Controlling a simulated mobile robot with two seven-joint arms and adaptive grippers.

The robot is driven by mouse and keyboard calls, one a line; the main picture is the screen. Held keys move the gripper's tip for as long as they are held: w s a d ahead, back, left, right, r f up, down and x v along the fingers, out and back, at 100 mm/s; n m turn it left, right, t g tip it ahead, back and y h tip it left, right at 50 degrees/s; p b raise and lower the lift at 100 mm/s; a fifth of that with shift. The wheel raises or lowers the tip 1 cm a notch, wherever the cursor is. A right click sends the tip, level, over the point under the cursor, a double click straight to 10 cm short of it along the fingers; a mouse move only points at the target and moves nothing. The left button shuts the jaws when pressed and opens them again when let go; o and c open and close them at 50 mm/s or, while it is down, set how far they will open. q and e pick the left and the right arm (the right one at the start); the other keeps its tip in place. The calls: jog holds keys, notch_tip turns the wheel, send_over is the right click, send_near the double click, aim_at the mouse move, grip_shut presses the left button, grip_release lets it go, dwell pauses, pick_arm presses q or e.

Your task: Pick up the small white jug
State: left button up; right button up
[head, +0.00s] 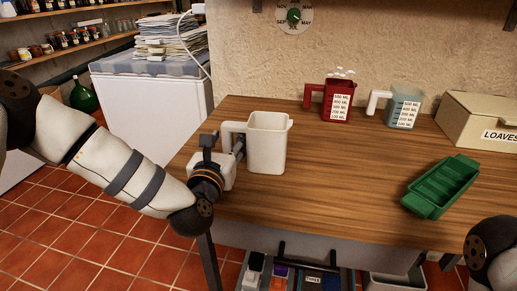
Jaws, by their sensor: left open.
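The small white jug (267,145) stands upright near the left end of the wooden table. Its handle is on its left side. My left gripper (238,143) is open at the jug's left side, by the handle. The fingers are partly hidden against the jug and handle, and I cannot tell whether they touch it. My right gripper is out of frame; only part of my right arm shows at the lower right.
A green tray (441,187) and a loaves box (482,122) are at the right. The middle of the table is clear.

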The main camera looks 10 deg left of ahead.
aim_at(225, 128)
pick_arm(q)
grip_shut()
jog(key=shift+r, duration=0.1)
jog(key=shift+r, duration=0.25)
notch_tip(225, 128, up, 3)
jog(key=s+d+r+p, duration=0.1)
jog(key=s+d+r, duration=0.8)
jog(key=s, duration=0.1)
jog(key=shift+s+r+p, duration=0.25)
jog(key=shift+s+p, duration=0.05)
jog(key=shift+s, duration=0.1)
jog(key=c, duration=0.8)
grip_release()
grip_shut()
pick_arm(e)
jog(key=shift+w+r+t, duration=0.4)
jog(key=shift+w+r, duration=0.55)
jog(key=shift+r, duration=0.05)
